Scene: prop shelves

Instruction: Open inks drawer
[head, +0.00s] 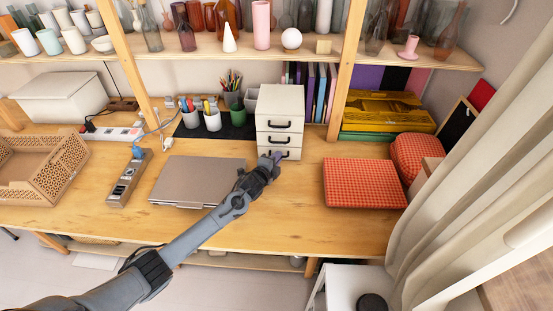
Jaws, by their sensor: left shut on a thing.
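A small white cabinet (281,105) with three stacked drawers and dark handles stands at the back of the wooden desk. The drawers look closed. My left gripper (272,160) is at the front of the bottom drawer (291,154), at the left part of its handle. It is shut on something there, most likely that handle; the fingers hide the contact. Any label marking the inks drawer is too small to read. My right gripper is not in view.
A closed laptop (197,181) lies left of my left gripper. Pen cups (212,121) stand left of the cabinet. A red checkered box (363,183) lies to the right. The desk in front of the cabinet is clear apart from my arm.

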